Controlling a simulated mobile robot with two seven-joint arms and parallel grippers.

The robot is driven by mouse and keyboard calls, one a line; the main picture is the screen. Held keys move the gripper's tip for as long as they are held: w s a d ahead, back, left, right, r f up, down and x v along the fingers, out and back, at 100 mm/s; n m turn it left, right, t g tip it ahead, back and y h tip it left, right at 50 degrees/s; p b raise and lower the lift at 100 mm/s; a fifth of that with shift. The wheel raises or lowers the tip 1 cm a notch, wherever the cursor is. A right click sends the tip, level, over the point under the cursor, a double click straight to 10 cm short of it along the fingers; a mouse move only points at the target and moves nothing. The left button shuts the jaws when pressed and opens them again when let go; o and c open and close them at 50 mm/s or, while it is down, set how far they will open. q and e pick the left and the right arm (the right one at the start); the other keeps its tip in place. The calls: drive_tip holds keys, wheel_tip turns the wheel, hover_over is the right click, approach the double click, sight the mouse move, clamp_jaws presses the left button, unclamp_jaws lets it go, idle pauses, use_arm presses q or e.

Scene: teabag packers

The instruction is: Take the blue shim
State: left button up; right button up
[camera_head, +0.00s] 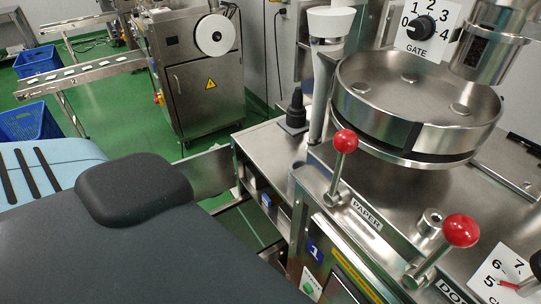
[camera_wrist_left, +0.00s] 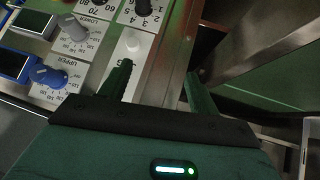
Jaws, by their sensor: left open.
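I cannot make out a blue shim in either view. My left gripper (camera_wrist_left: 158,74) shows in the left wrist view with its two dark green fingers apart and nothing between them.
Knobs beside the gripper include a blue one (camera_wrist_left: 48,76) and a grey one (camera_wrist_left: 73,28). The head view shows a steel machine with red-ball levers (camera_head: 345,141), a round hopper (camera_head: 435,135), a light blue surface (camera_head: 75,150) with dark strips, and blue crates (camera_head: 37,61).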

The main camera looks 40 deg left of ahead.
sight(265, 199)
use_arm(q)
drive_tip(key=w+a+r, duration=0.1)
drive_tip(key=a, duration=0.2)
drive_tip(key=w+a+r+g+y, duration=0.1)
drive_tip(key=w+a, duration=0.1)
drive_tip(key=a, duration=0.2)
drive_tip(key=w+a+r+g, duration=0.1)
drive_tip(key=w+a, duration=0.1)
drive_tip(key=a, duration=0.1)
drive_tip(key=shift+w+a+y+b, duration=0.15)
drive_tip(key=shift+a+y+b, duration=0.15)
drive_tip(key=shift+a, duration=0.05)
drive_tip(key=w+a+r+n+g+y, duration=0.15)
drive_tip(key=a+r, duration=0.25)
drive_tip(key=a, duration=0.5)
drive_tip(key=w+d, duration=0.2)
drive_tip(key=w, duration=0.5)
drive_tip(key=shift+d+b, duration=0.25)
drive_tip(key=shift+b, duration=0.15)
use_arm(e)
drive_tip(key=shift+s+a+f, duration=0.1)
drive_tip(key=shift+s+f, duration=0.4)
drive_tip(key=shift+f, duration=0.4)
use_arm(q)
drive_tip(key=shift+w+r+m+t, duration=0.1)
drive_tip(key=shift+w+m+t, duration=0.1)
drive_tip(key=shift+m+t, duration=0.05)
